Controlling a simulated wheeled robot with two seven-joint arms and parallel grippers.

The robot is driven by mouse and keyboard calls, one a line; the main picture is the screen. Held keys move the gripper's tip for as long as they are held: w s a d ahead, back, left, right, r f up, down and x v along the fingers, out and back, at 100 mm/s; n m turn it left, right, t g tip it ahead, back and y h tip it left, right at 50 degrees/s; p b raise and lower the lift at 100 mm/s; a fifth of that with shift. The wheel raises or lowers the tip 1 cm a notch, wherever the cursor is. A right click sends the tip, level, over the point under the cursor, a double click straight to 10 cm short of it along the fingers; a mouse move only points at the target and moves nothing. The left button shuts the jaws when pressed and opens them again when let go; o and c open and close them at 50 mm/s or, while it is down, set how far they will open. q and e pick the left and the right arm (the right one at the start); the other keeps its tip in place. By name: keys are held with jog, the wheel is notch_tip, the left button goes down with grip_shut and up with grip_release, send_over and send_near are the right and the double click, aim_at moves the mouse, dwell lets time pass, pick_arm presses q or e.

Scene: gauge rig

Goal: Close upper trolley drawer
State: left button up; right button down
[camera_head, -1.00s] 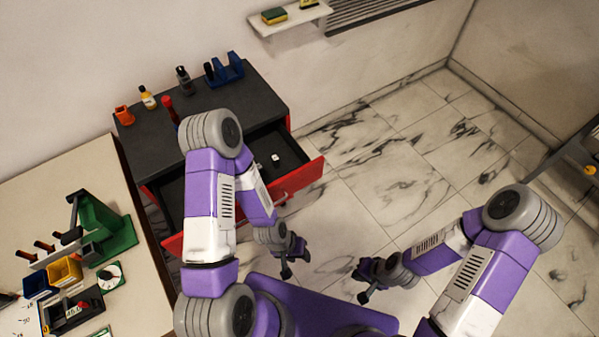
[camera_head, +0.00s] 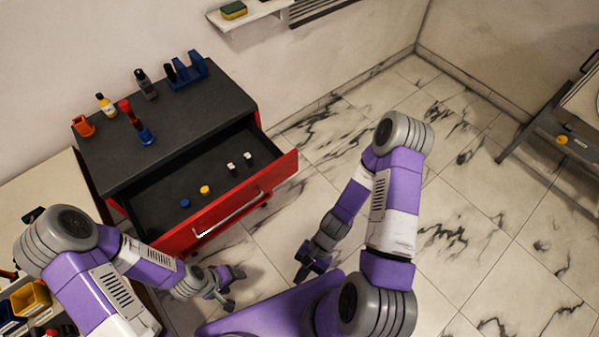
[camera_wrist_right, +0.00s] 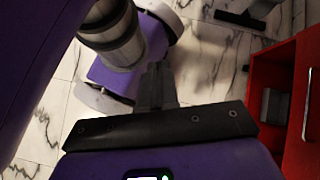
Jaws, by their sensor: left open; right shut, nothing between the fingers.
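The trolley (camera_head: 160,128) has a dark top and red sides. Its upper drawer (camera_head: 262,188) is pulled well out, with a red front and a silver handle (camera_head: 228,214). My left gripper (camera_head: 232,288) is open and empty, low in front of the drawer's near left end and apart from it. My right gripper (camera_head: 303,272) is shut and empty, to the right of the left one and in front of the drawer, also apart from it. The right wrist view shows its fingers (camera_wrist_right: 158,86) together, with red trolley parts (camera_wrist_right: 284,85) at the right edge.
Small blue, yellow and white pieces lie in the drawer. Bottles and a blue holder (camera_head: 187,72) stand on the trolley top. A workbench with a yellow bin (camera_head: 30,298) is at the left.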

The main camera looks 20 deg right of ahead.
jog(key=w+d+r+m+t+y+b, duration=0.25)
jog(key=w+m+t+y+b, duration=0.3)
jog(key=w+m+t, duration=0.7)
jog(key=w+d+m+t+h+b, duration=0.1)
jog(key=w+d+m+t+h, duration=0.35)
jog(key=d, duration=0.35)
jog(key=w+d+m+t+h+b, duration=0.25)
jog(key=d+m+t+h, duration=0.2)
jog(key=d, duration=0.45)
pick_arm(q)
notch_tip(320, 180, down, 13)
jog(key=b, duration=0.2)
jog(key=shift+b, duration=0.3)
pick_arm(e)
jog(key=x, duration=1.4)
jog(key=shift+a+f+m+g+y, duration=0.35)
jog(key=shift+f+m, duration=0.1)
jog(key=shift+f, duration=0.15)
pick_arm(q)
jog(key=shift+r, duration=0.1)
